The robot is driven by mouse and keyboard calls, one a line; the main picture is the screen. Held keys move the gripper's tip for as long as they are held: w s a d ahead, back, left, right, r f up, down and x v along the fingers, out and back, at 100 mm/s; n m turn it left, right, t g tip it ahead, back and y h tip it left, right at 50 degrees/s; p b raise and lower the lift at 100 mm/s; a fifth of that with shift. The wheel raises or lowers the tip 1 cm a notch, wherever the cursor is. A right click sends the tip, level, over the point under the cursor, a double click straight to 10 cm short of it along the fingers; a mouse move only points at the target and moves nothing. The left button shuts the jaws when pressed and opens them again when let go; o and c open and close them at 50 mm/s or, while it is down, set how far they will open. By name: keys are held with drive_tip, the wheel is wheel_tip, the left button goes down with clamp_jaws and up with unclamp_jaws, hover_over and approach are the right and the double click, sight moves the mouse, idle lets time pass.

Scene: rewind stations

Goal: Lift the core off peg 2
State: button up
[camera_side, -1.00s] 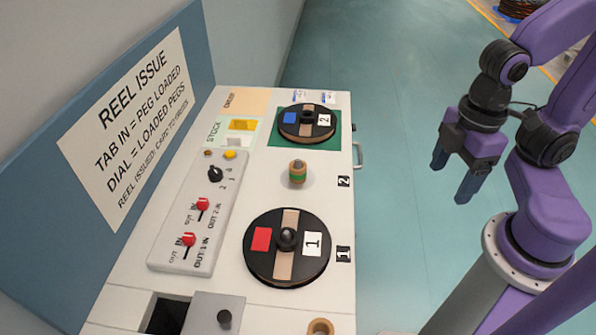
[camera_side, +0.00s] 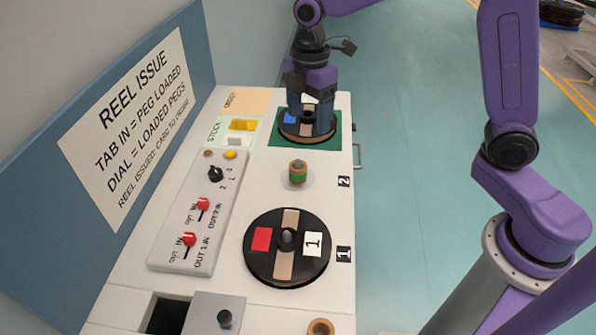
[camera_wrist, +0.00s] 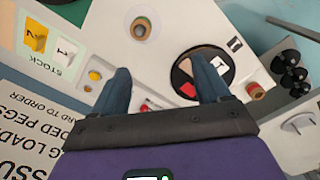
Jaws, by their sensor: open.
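The core (camera_side: 298,174), tan with a green band, sits upright around peg 2 (camera_side: 298,162), whose grey tip shows at its top. The number 2 label lies to its right. In the wrist view the core (camera_wrist: 140,28) is seen from above, beyond my fingers at the upper middle. My gripper (camera_side: 311,122) is open and points down over the back reel, well behind the core and apart from it. Nothing is between the fingers (camera_wrist: 163,82). Whether the fingertips touch the back reel is unclear.
A black reel marked 1 (camera_side: 259,265) sits on peg 1 in front. Another black reel (camera_side: 291,132) lies on the green mat (camera_side: 277,142) at the back. A control panel (camera_side: 177,257) with red levers and a dial stands left. Another tan core (camera_side: 320,327) is at the front edge.

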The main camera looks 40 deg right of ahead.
drive_tip(key=w, duration=0.4)
approach(298, 160)
drive_tip(key=shift+n, duration=0.4)
drive_tip(key=f, duration=0.6)
drive_tip(key=shift+s+f, duration=0.2)
drive_tip(key=shift+f, duration=0.15)
drive_tip(key=shift+w+f, duration=0.15)
drive_tip(key=shift+f, duration=1.2)
drive_tip(key=shift+w+f, duration=0.1)
drive_tip(key=shift+f, duration=1.2)
drive_tip(key=c, duration=1.1)
